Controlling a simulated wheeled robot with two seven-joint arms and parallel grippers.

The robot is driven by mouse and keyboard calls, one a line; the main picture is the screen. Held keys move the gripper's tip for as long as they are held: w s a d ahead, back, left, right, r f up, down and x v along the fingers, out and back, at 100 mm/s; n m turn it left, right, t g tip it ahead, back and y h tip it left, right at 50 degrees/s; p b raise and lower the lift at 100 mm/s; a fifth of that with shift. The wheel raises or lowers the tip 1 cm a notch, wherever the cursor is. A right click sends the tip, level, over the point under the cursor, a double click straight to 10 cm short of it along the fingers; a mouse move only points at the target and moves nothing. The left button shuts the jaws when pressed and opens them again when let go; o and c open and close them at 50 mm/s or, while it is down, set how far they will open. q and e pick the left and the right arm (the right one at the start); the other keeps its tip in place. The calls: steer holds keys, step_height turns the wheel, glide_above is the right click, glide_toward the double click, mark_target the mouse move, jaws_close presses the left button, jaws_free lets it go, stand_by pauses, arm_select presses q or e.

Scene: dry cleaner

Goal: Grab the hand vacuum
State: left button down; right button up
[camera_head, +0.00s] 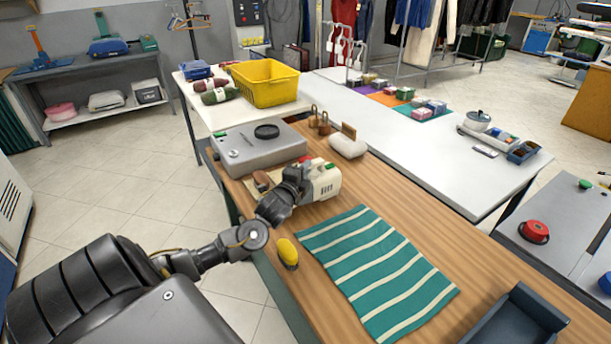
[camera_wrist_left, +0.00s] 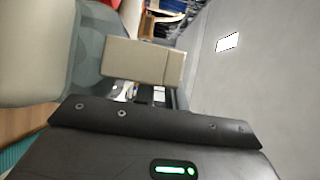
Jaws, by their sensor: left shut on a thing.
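The hand vacuum (camera_head: 325,182) is a cream body with dark vents and a small green part, on the wooden table beside the grey box-shaped machine. My left gripper (camera_head: 296,180) is at its left end, shut on it. The gripper hides that end, and I cannot tell whether the vacuum touches the table. In the left wrist view, a large cream and grey rounded shape (camera_wrist_left: 35,55) fills the left side, close to the gripper. A beige block (camera_wrist_left: 140,62) shows in front of the gripper there. My right gripper is not in view.
The grey machine (camera_head: 258,148) stands just behind the gripper. A yellow-topped object (camera_head: 288,252) and a green striped cloth (camera_head: 375,268) lie nearer me. Bare wood lies right of the cloth.

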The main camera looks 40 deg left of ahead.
arm_select(q)
steer(key=shift+r, duration=0.6)
steer(key=s+r, duration=0.1)
steer(key=r, duration=0.1)
steer(key=s+a+r, duration=0.1)
steer(key=r, duration=0.1)
steer(key=s+a+r, duration=0.1)
steer(key=s+r, duration=0.1)
steer(key=shift+a+b, duration=0.2)
steer(key=shift+b, duration=0.2)
steer(key=s+a+r, duration=0.4)
steer(key=s, duration=0.4)
steer(key=shift+a+r, duration=0.25)
steer(key=shift+r, duration=0.05)
steer(key=shift+s, duration=0.1)
